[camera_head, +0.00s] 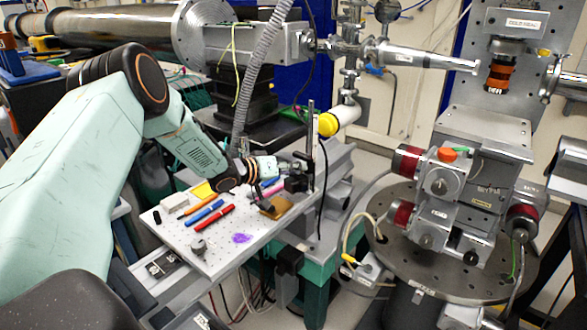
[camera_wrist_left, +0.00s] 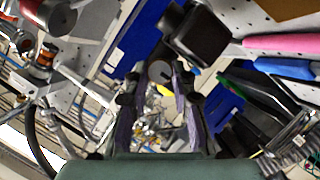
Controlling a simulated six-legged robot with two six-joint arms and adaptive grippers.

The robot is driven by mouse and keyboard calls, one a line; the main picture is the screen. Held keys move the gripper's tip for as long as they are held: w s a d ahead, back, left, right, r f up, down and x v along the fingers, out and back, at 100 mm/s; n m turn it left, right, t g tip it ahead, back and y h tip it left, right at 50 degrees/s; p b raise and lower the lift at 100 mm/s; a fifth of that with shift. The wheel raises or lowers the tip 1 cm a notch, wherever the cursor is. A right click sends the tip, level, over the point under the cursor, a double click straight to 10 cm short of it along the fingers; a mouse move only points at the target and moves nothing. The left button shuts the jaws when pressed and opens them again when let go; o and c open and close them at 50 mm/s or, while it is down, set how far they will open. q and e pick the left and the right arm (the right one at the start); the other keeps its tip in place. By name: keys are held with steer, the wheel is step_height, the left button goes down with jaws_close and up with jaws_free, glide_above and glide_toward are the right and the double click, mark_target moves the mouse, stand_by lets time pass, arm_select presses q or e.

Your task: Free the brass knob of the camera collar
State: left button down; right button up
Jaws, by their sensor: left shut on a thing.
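My left gripper (camera_head: 284,166) reaches in from the left to the upright post (camera_head: 311,125) at the back edge of the perforated board. A black camera (camera_head: 296,184) sits at the post, close to the fingertips. In the left wrist view my gripper (camera_wrist_left: 168,76) has its two fingers close around a small part at the camera collar. This part appears to be the brass knob, mostly hidden between the fingers. The dark block of the camera (camera_wrist_left: 203,36) is right beside the fingertips. My right gripper shows in neither view.
The white perforated board (camera_head: 215,258) holds several coloured pens (camera_head: 213,217), a brass-coloured plate (camera_head: 277,207) and a purple patch (camera_head: 241,238). A grey flexible hose (camera_head: 260,62) hangs behind my wrist. A yellow-capped cylinder (camera_head: 328,125) stands right behind the post.

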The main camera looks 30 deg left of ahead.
arm_select(q)
steer(key=shift+r, duration=0.1)
steer(key=c, duration=1.1)
jaws_free()
